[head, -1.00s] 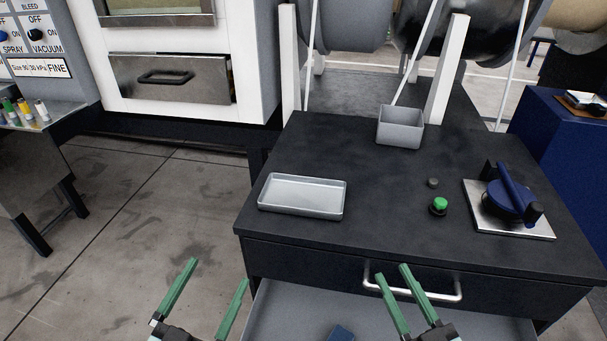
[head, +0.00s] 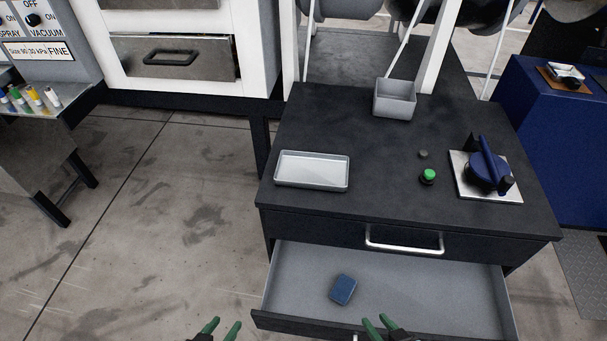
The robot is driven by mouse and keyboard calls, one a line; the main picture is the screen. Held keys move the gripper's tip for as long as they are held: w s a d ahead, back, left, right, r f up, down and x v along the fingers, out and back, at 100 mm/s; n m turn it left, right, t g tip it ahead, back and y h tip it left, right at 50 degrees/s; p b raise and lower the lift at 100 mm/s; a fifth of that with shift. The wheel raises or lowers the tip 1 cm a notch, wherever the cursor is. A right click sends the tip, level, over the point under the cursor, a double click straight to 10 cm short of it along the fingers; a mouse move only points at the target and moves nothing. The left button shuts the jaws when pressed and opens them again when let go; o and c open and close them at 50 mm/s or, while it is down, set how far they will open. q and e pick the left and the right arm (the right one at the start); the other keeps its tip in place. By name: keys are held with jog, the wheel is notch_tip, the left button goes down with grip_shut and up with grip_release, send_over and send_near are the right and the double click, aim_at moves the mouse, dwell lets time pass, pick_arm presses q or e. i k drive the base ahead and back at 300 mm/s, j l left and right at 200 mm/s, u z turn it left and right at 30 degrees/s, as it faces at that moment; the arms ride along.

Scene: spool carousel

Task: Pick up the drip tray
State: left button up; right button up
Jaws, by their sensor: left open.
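The drip tray (head: 312,184) appears to be the shallow, silver rectangular tray lying flat at the left of the black cabinet top. It looks empty. My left gripper (head: 224,323) is open and empty at the bottom edge of the head view, well below and left of the tray. My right gripper (head: 376,320) is also open and empty, over the front of the pulled-out drawer. Neither gripper touches the tray. Only the green fingers show clearly.
The open drawer (head: 430,290) holds a small blue block (head: 343,289). On the cabinet top (head: 350,125) stand a grey bin (head: 395,101), a green button (head: 428,176) and a blue-handled device (head: 487,172) on a plate. The floor left of the cabinet is clear.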

aim_at(324, 172)
jog(key=j+z, duration=0.1)
jog(key=j, duration=0.35)
jog(key=k+j+z, duration=0.1)
jog(key=j, duration=0.35)
jog(key=i+j+z, duration=0.15)
jog(key=j, duration=0.3)
jog(key=j+z, duration=0.15)
jog(key=j, duration=0.3)
jog(key=i+j+z, duration=0.25)
jog(key=j, duration=0.3)
jog(key=i+j+z, duration=0.2)
jog(key=i+j, duration=0.35)
jog(key=i, duration=0.05)
